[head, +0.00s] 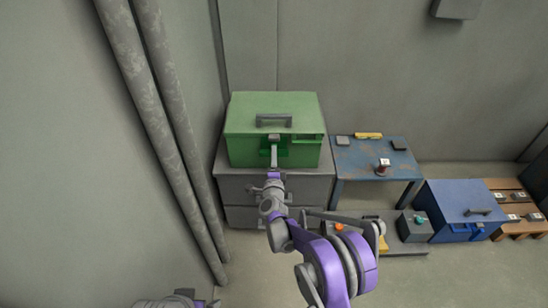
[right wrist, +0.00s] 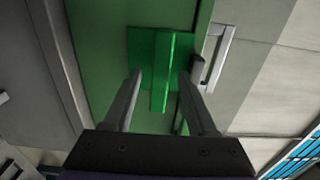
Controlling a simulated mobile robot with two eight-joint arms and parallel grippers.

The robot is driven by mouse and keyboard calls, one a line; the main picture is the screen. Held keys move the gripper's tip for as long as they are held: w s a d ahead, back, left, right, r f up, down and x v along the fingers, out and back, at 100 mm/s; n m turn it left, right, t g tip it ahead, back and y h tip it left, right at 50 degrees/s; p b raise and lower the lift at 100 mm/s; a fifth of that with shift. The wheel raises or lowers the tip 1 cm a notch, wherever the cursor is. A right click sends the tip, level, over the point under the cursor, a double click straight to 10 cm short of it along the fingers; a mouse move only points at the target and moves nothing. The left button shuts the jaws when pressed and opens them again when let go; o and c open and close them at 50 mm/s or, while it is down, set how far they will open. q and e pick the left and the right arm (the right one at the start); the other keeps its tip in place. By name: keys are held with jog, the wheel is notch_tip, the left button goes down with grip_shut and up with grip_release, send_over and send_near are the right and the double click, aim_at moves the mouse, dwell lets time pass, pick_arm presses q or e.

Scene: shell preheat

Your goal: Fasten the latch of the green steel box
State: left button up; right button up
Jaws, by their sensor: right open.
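The green steel box (head: 240,118) stands on a grey drawer cabinet, lid down, with a dark handle on top. Its front faces me. My right gripper (head: 274,150) reaches up to the middle of the front and partly covers the latch area. In the right wrist view, a bright green latch plate with a raised strip (right wrist: 160,72) sits on the green box. My right gripper is open there, one finger on each side of the strip. I cannot tell whether the fingers touch it or whether the latch is fastened.
The grey cabinet (head: 240,188) carries the box. To the right stand a blue table (head: 350,160) with small items, a blue box (head: 455,205) and a wooden pallet (head: 535,226). Grey pipes (head: 165,110) run along the left wall. Open floor lies in front.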

jog(key=shift+w, duration=0.35)
grip_shut()
dwell(0.4)
jog(key=n+b, duration=0.3)
jog(key=n, duration=1.4)
jog(key=shift+n, duration=0.4)
